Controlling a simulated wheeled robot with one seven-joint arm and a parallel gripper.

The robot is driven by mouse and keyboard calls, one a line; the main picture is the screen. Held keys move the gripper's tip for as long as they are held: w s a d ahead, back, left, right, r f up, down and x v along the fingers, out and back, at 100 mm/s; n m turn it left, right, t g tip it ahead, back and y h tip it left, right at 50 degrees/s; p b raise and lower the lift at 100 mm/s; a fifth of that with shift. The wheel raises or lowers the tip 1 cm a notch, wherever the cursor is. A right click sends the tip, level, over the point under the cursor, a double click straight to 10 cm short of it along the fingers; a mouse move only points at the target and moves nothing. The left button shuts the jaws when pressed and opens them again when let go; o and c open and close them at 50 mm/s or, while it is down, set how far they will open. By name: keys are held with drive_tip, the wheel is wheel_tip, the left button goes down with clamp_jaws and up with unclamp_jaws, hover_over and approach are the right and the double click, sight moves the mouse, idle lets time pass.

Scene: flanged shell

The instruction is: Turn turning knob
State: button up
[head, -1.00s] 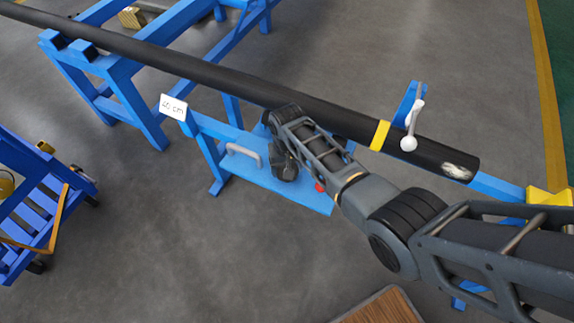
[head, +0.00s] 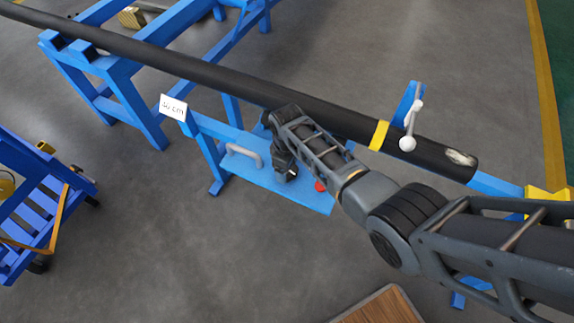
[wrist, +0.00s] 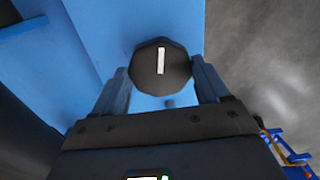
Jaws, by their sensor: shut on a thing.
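The turning knob (wrist: 161,68) is a black faceted disc with a white line mark, seen in the wrist view on a blue panel (wrist: 120,25). The white mark stands close to upright in that picture. My gripper (wrist: 163,84) is shut on the knob, with one finger on each side of it. In the head view my gripper (head: 286,172) is over the blue panel (head: 310,196), and my wrist and arm hide the knob there.
A grey handle (head: 245,155) and a red button (head: 320,186) sit on the panel near my gripper. A long black pipe (head: 230,85) runs behind my arm. A white sign (head: 173,108) with partly readable text stands left. A blue cart (head: 40,205) is at far left.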

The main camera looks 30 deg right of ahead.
drive_tip(key=shift+n, duration=1.1)
drive_tip(key=shift+w, duration=0.1)
drive_tip(key=o, duration=1.1)
drive_tip(key=shift+c, duration=0.2)
drive_tip(key=shift+r+p, duration=0.5)
drive_tip(key=shift+r, duration=3.45)
